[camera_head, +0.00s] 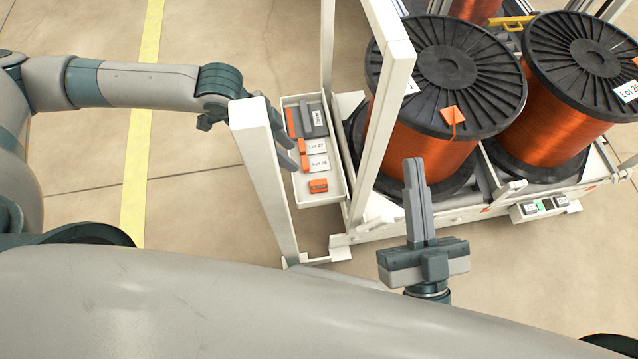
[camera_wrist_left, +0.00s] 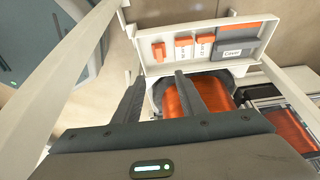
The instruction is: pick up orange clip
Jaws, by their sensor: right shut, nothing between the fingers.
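A small orange clip (camera_head: 318,185) lies at the near end of the white tray (camera_head: 322,199), and a similar orange piece (camera_wrist_left: 158,51) shows at the tray's left in the left wrist view. My left gripper (camera_head: 291,158) is beside the tray, partly hidden by a white post. In the left wrist view my left gripper (camera_wrist_left: 157,77) has its fingers apart and nothing between them, with the tray beyond the tips. My right gripper (camera_head: 413,165) is shut and empty, in front of the left wire spool (camera_head: 430,150), well right of the tray.
The tray also holds white lot labels (camera_head: 318,163), a dark grey block (camera_head: 314,119) and other orange pieces. White frame posts (camera_head: 262,175) (camera_head: 385,100) stand either side of it. A second spool (camera_head: 565,115) stands at right. An orange tag (camera_head: 453,115) is on the left spool.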

